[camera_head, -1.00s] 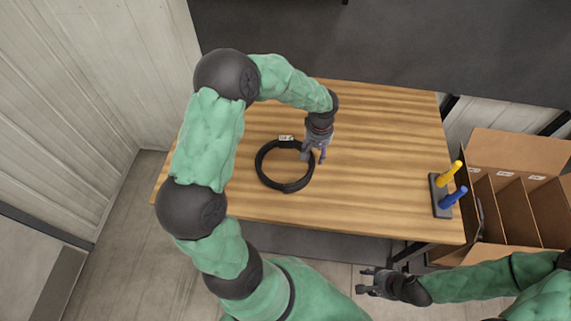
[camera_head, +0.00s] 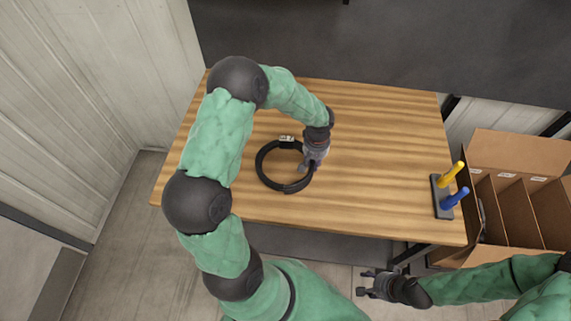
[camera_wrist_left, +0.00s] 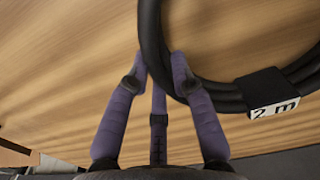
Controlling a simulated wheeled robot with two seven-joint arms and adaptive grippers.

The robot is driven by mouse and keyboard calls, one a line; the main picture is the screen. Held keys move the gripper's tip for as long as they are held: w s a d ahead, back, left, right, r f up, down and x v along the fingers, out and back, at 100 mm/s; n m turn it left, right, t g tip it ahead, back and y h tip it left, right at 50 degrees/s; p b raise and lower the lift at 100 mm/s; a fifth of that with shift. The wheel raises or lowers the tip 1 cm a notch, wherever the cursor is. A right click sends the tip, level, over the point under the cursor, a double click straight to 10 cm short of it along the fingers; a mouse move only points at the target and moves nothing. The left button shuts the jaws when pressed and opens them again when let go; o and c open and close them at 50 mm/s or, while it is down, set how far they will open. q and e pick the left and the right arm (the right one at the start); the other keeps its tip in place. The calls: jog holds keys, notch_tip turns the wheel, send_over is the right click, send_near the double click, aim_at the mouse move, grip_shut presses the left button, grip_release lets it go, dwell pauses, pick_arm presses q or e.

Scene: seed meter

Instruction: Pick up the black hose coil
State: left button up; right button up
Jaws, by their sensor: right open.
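The black hose coil (camera_head: 262,172) lies on the wooden table as a ring. My left gripper (camera_head: 311,166) is at the coil's right side, pointing down. In the left wrist view, the fingertips of my left gripper (camera_wrist_left: 158,68) stand on either side of the hose, close to it or touching it. Whether they grip it cannot be told. My right gripper (camera_head: 364,283) is open and empty, in front of the table's front edge.
The wooden table (camera_head: 385,150) is clear right of the coil. A dark stand with a yellow peg (camera_head: 452,174) and a blue peg (camera_head: 454,198) is at its right edge. A cardboard box with compartments (camera_head: 520,150) stands beyond that edge.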

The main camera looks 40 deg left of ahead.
pick_arm(q)
grip_shut()
jog(key=shift+r, duration=0.5)
notch_tip(320, 180, up, 2)
jog(key=shift+r+p, duration=0.15)
jog(key=shift+p, duration=0.15)
jog(key=d+r+p, duration=0.1)
jog(key=d+r, duration=0.8)
jog(key=d, duration=0.5)
jog(key=shift+s+r, duration=0.15)
jog(key=shift+r, duration=0.2)
